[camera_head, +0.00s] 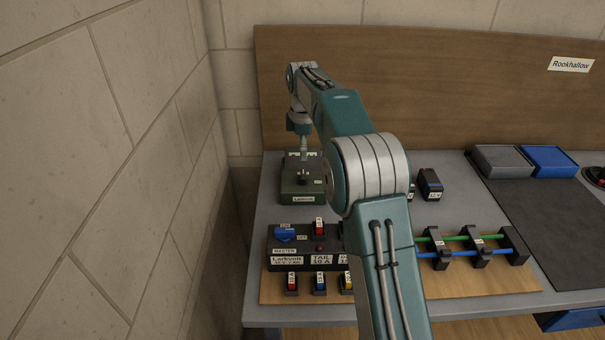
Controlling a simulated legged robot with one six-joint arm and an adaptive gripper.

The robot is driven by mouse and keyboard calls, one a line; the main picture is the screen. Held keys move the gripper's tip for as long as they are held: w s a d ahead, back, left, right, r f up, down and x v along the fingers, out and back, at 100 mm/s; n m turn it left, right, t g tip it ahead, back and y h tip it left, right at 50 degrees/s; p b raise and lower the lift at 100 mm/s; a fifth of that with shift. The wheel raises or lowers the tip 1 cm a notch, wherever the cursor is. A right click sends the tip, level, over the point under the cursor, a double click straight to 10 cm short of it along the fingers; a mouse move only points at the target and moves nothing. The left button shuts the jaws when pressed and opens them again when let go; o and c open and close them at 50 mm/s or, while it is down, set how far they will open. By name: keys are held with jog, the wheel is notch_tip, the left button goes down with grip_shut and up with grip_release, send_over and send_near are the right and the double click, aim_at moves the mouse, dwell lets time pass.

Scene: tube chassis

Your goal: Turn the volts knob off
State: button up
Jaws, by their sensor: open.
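A dark green box (303,190) stands at the back left of the grey bench, with a label on its front too small to read surely. A small dark knob-like part (302,178) sits on its top; I cannot read whether it is marked volts. My gripper (304,156) points down over this box, just above and behind that part in the picture. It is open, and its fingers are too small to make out. I cannot tell whether they touch anything. My arm hides part of the bench to the right.
Several coloured switches line the front board. Rods on black holders (477,244) lie right. A stone wall (100,170) closes the left side.

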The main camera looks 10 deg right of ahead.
aim_at(303, 174)
notch_tip(303, 174, down, 8)
jog(key=shift+f, duration=0.25)
jog(key=c, duration=1.2)
